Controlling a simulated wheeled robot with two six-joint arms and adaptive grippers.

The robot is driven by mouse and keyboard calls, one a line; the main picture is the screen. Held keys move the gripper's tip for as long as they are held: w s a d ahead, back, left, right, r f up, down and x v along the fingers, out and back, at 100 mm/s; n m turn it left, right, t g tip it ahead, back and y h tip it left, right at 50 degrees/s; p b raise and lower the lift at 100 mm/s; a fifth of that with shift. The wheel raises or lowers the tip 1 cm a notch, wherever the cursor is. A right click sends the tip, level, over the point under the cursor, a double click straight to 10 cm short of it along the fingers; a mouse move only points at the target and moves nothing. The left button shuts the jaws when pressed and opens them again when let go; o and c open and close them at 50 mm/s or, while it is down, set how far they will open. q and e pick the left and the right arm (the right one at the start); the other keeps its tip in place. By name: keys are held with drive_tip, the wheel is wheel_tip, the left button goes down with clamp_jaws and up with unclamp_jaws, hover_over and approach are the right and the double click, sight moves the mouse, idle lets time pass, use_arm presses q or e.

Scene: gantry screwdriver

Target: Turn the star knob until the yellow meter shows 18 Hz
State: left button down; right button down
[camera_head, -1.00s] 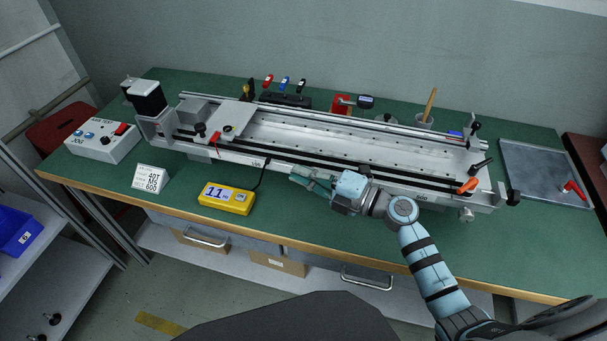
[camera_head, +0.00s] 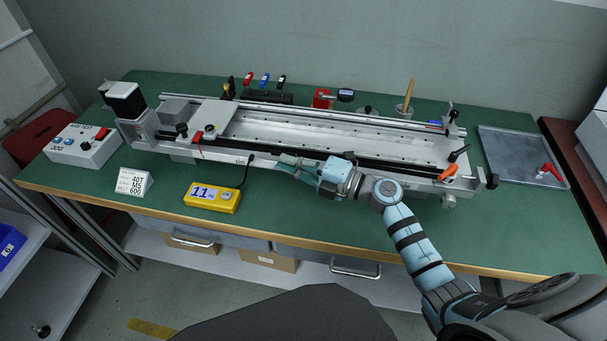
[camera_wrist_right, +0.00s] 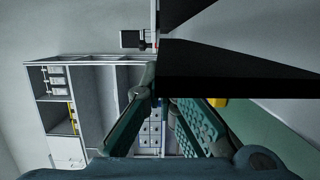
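The yellow meter (camera_head: 212,196) lies on the front left of the green bench, and its display reads about 11. A black knob (camera_head: 491,181) sits at the right end of the long gantry (camera_head: 330,135); its lobes are too small to tell whether it is the star knob. My right gripper (camera_head: 284,168) is in front of the gantry's front rail, right of the meter and well left of that knob. In the right wrist view its two fingers (camera_wrist_right: 165,105) are spread with nothing between them. My left gripper is not in view.
An orange lever (camera_head: 449,172) and a grey knob (camera_head: 449,201) are near the gantry's right end. A grey plate (camera_head: 515,150) with a red handle lies farther right. A control box (camera_head: 82,147) and a label card (camera_head: 134,181) stand at left. A cable runs from the meter to the gantry.

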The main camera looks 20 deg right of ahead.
drive_tip(key=s+d+p, duration=0.1)
drive_tip(key=s+d, duration=0.3)
drive_tip(key=s, duration=0.6)
drive_tip(key=shift+s+d+p, duration=0.3)
drive_tip(key=shift+d+p, duration=0.05)
drive_tip(key=shift+d, duration=0.05)
